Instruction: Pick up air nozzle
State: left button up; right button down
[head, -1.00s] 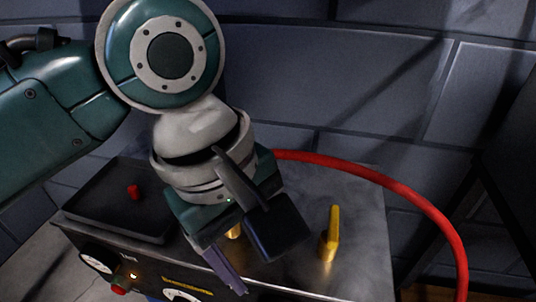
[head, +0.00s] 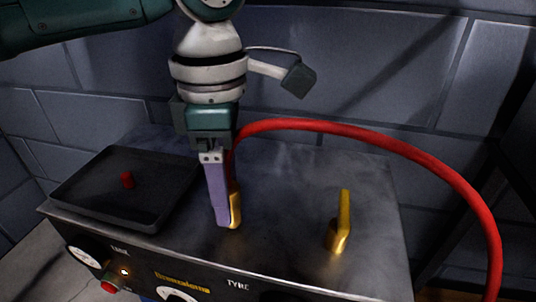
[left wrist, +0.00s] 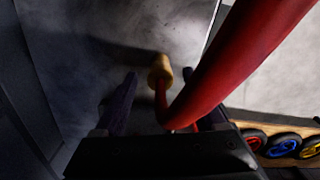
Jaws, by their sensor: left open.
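The brass-coloured air nozzle (head: 235,207) stands on the grey metal top of the bench unit, partly hidden by a purple finger of my left gripper (head: 222,216). In the left wrist view the nozzle (left wrist: 160,70) shows at the end of the red hose (left wrist: 222,70). My left gripper (left wrist: 158,80) is open and points down, with its dark fingers on either side of the nozzle. I cannot tell whether either finger touches it. My right gripper is not in view.
A second brass upright piece (head: 341,225) stands on the unit to the right. The red hose (head: 400,155) arches behind and right. A brick wall (head: 330,70) rises behind.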

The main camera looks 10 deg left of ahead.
pick_arm(q)
notch_tip(320, 180, down, 3)
jog(key=shift+r+b, duration=0.1)
jog(key=shift+b, duration=0.35)
grip_shut()
jog(key=shift+r, duration=0.1)
